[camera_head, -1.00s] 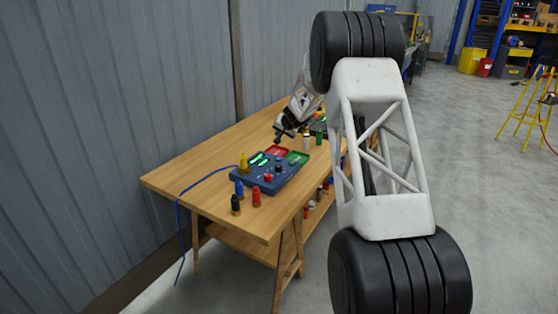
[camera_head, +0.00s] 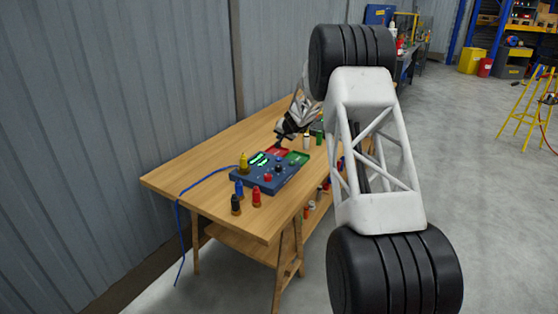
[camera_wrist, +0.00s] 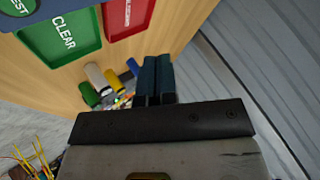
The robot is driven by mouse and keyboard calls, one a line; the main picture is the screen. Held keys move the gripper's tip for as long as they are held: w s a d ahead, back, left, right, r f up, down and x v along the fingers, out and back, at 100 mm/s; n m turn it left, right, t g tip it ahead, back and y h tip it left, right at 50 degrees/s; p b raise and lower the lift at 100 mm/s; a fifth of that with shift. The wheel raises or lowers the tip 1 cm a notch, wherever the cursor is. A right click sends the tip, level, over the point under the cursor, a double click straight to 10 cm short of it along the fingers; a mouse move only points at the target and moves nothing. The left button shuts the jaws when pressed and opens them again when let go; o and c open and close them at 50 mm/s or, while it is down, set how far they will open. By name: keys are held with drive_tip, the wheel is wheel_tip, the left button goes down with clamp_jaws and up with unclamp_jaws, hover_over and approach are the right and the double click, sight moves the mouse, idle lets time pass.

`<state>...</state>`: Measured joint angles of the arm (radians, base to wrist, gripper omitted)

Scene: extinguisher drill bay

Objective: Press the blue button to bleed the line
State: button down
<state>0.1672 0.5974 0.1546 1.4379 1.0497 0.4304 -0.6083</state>
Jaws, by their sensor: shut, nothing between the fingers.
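A blue control panel (camera_head: 262,182) lies on the wooden table, with green-lit displays, a black knob (camera_head: 278,168) and a red button (camera_head: 267,177) on top. I cannot make out a blue button on it at this size. My gripper (camera_head: 281,140) is above the table behind the panel, near the red tray, and touches nothing that I can see. In the wrist view my gripper (camera_wrist: 155,78) has its dark fingers together and empty. They point past the trays, with only a corner of the panel (camera_wrist: 50,6) at top left.
A green tray (camera_wrist: 52,42) marked CLEAR and a red tray (camera_wrist: 124,20) adjoin the panel. Small yellow, blue, black and red cylinders (camera_head: 256,197) stand around its left and front. A blue hose (camera_head: 190,187) hangs off the table (camera_head: 185,180); a wall runs behind.

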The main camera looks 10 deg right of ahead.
sight(280, 158)
drive_tip(key=shift+f, duration=4)
drive_tip(key=shift+f, duration=0.15)
drive_tip(key=shift+f, duration=0.25)
drive_tip(key=shift+f, duration=0.5)
drive_tip(key=shift+r, duration=0.2)
idle(0.3)
drive_tip(key=shift+r, duration=0.65)
drive_tip(key=shift+r, duration=0.15)
drive_tip(key=shift+r, duration=2.4)
